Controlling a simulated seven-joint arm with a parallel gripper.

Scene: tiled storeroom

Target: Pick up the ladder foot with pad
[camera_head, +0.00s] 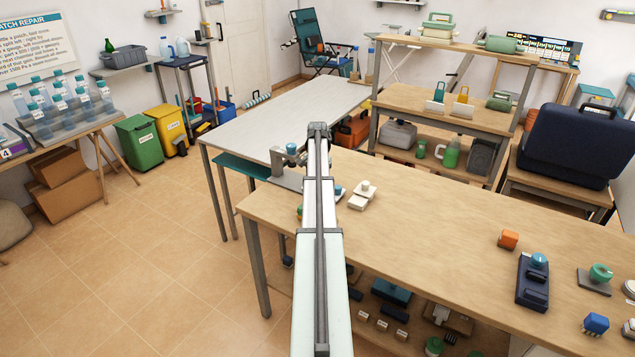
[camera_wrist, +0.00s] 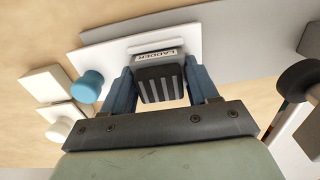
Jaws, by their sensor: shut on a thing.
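The ladder foot with pad (camera_wrist: 158,84) is a dark grey ribbed block with a white label reading "LADDER" in the wrist view. My gripper (camera_wrist: 161,76) has its blue fingers on either side of the foot and is shut on it. A pale board (camera_wrist: 215,38) lies behind the foot; I cannot tell whether the foot touches it. In the head view my arm hides the gripper and the foot.
White blocks (camera_head: 358,202) with a knob stand on the wooden workbench (camera_head: 430,230), right of my arm. A blue-knobbed piece (camera_wrist: 88,85) is close left of my gripper. An orange block (camera_head: 508,239) and a dark blue device (camera_head: 532,285) stand farther right. The bench's middle is clear.

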